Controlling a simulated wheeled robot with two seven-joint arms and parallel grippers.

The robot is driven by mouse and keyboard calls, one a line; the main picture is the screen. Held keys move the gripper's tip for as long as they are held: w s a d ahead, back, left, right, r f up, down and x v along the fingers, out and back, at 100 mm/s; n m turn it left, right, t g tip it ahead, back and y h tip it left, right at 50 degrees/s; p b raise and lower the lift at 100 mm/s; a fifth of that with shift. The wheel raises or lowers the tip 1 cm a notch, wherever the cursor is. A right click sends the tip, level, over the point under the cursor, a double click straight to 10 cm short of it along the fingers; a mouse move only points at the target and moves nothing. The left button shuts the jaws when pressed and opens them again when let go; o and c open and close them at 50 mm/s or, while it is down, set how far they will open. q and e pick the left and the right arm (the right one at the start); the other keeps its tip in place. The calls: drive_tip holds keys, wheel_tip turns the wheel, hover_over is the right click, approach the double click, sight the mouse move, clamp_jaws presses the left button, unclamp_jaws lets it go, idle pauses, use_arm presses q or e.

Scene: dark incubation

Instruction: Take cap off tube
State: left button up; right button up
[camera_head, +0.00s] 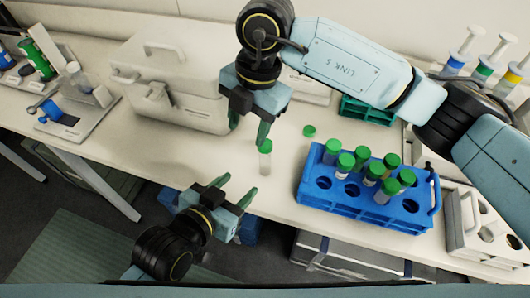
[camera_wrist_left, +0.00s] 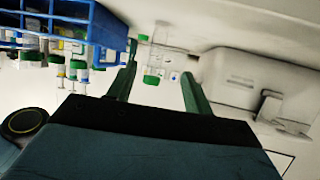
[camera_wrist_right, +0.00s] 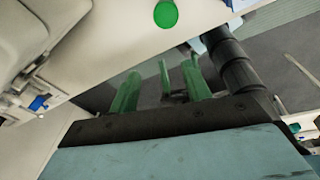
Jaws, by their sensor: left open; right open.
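A clear tube with a green cap (camera_head: 265,147) stands upright near the front of the white table, apart from both grippers. It also shows between and beyond the left fingers in the left wrist view (camera_wrist_left: 151,79), where the picture is upside down. A small green cap (camera_head: 309,130) lies on the table to its right. My right gripper (camera_head: 249,126) is open and empty, pointing down just above and left of the tube. My left gripper (camera_head: 236,191) is open and empty at the table's front edge, below left of the tube. A round green cap top (camera_wrist_right: 165,13) shows in the right wrist view.
A blue rack (camera_head: 365,208) with several green-capped tubes and some empty holes stands right of the tube. A pale case (camera_head: 170,85) stands to the left. A green rack (camera_head: 367,110) is partly behind my right arm. A white rack (camera_head: 465,220) is at far right.

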sight(268, 158)
use_arm(q)
drive_tip(key=shift+w+d+r, duration=0.15)
drive_tip(key=shift+w+d, duration=0.15)
use_arm(e)
drive_tip(key=d, duration=0.1)
drive_tip(key=w+d+h, duration=0.1)
drive_tip(key=w+d+m, duration=0.1)
drive_tip(key=shift+w+r+t+h, duration=0.25)
drive_tip(key=shift+r+t+h, duration=0.1)
drive_tip(key=shift+t+h, duration=0.05)
use_arm(q)
drive_tip(key=shift+w+d, duration=0.15)
drive_tip(key=shift+w, duration=0.1)
use_arm(e)
drive_tip(key=shift+d, duration=0.1)
use_arm(q)
drive_tip(key=x, duration=1.2)
drive_tip(key=shift+w+d, duration=0.2)
drive_tip(key=shift+w, duration=0.1)
clamp_jaws()
